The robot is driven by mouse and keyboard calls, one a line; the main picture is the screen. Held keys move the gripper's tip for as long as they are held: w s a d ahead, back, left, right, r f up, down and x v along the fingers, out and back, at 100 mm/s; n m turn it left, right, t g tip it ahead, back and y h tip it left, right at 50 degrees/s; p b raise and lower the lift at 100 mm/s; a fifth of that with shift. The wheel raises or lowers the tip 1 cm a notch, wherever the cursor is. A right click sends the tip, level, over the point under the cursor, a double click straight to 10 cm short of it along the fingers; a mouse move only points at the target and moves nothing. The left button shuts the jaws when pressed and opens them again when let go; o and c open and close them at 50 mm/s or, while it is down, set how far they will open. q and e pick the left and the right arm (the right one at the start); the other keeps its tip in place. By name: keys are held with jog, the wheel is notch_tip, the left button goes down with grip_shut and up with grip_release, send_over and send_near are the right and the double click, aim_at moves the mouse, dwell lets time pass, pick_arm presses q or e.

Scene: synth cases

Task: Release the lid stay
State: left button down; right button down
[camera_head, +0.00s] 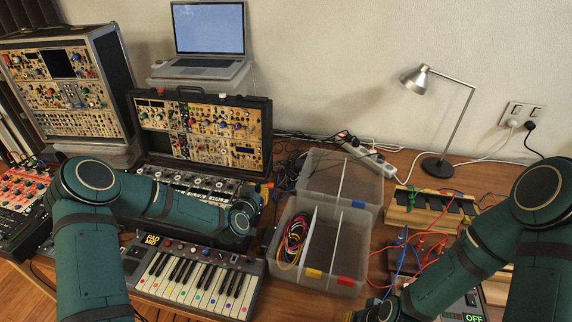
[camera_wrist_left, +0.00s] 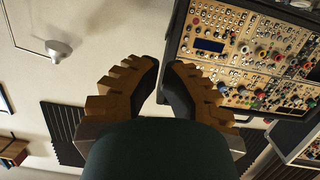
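The open case stands at left centre with its lid (camera_head: 200,130) up, filled with a tan module panel. The lid also shows at upper right in the left wrist view (camera_wrist_left: 255,55). I cannot make out the lid stay; the case's right side is partly behind my left wrist. My left gripper (camera_head: 264,191) is at the right side of the case, below the lid's right edge. In the left wrist view its fingertips (camera_wrist_left: 163,64) are close together beside the lid's edge; whether they grip something thin is unclear.
A keyboard (camera_head: 197,280) lies in front of the case. A clear divided box (camera_head: 326,270) with cables stands to its right. A larger synth rack (camera_head: 68,85) stands at left, a laptop (camera_head: 209,32) behind, a lamp (camera_head: 440,110) and loose patch cables at right.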

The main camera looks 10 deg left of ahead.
jog(key=shift+w+d+r, duration=0.1)
pick_arm(q)
jog(key=shift+w+a+r, duration=0.35)
jog(key=shift+w+r, duration=0.2)
jog(key=x, duration=0.4)
jog(key=f+x, duration=0.1)
jog(key=x, duration=0.6)
jog(key=shift+w+a+f, duration=0.1)
jog(key=shift+f, duration=0.15)
pick_arm(e)
jog(key=shift+f, duration=0.25)
pick_arm(q)
jog(key=shift+w+f, duration=0.55)
jog(key=shift+f, duration=0.15)
pick_arm(e)
jog(key=shift+f, duration=0.1)
